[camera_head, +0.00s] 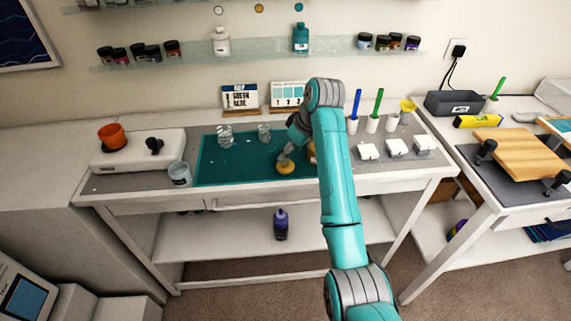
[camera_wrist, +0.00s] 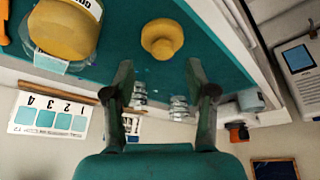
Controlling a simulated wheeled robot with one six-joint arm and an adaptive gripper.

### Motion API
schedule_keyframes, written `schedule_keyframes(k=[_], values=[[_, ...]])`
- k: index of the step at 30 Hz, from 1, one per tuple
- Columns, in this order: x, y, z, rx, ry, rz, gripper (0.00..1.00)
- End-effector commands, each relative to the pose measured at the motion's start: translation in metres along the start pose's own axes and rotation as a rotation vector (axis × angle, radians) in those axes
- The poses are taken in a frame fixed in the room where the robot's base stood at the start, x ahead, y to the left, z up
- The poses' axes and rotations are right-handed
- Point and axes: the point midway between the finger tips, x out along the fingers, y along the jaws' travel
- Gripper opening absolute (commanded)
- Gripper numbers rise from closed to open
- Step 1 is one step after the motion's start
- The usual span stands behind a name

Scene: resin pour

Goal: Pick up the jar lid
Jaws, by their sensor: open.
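The jar lid appears to be the round mustard-yellow piece with a raised knob (camera_wrist: 162,40), lying on the teal mat. It also shows in the head view (camera_head: 286,168), just below my gripper. My gripper (camera_wrist: 158,75) is open, with nothing between its fingers. In the wrist view the lid sits just beyond the fingertips, roughly centred between them, and I see no contact. In the head view my gripper (camera_head: 285,158) is close to the lid and partly hidden by my arm. A larger yellow jar with a label (camera_wrist: 66,28) stands beside the lid.
The teal mat (camera_head: 215,172) lies on the white bench. Two clear cups (camera_head: 225,136) (camera_head: 264,132) stand at its back. A grey-white cup (camera_head: 180,174) is left of the mat. Cards (camera_head: 240,97) stand behind; white blocks (camera_head: 397,147) are at right.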

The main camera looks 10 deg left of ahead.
Motion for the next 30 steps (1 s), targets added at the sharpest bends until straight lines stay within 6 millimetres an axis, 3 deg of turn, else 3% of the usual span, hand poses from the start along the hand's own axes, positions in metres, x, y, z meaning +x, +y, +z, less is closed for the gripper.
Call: schedule_keyframes(k=[7,17,23,30], values=[[0.034,-0.003,0.002,0.001,-0.001,-0.002,0.56],[0.041,-0.003,0.002,0.000,0.000,-0.001,0.56],[0.041,-0.003,0.002,0.000,0.000,-0.001,0.12],[0.041,-0.003,0.002,0.000,0.000,-0.001,0.11]])
